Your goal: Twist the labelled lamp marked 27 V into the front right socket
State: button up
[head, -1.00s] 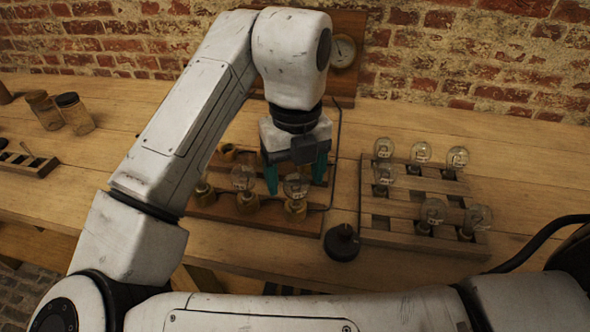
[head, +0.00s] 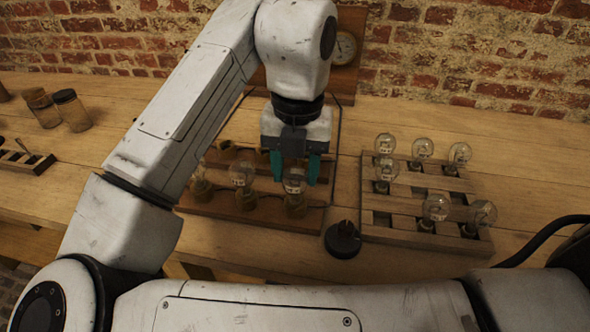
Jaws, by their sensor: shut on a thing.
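My gripper (head: 294,172) points down with its green fingers shut on a clear glass lamp (head: 294,186). A pale label shows on this lamp, but I cannot read its marking. The lamp is upright at the front right socket (head: 296,207) of the wooden socket board (head: 262,219). Whether its base is fully seated there I cannot tell. Another labelled lamp (head: 241,175) stands in the front middle socket (head: 246,200), left of my gripper. A further lamp at the front left is partly hidden by my arm. The back sockets are partly hidden too.
A wooden rack (head: 400,237) with several lamps stands to the right. A round black object (head: 342,240) sits between rack and board. A panel with a dial (head: 346,46) stands behind. Jars (head: 72,111) and a small tray (head: 25,161) are at the left.

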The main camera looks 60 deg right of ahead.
jog(key=o, duration=1)
notch_tip(320, 180, up, 11)
jog(key=p, duration=0.2)
jog(key=shift+d+f+p, duration=0.1)
jog(key=shift+p, duration=0.2)
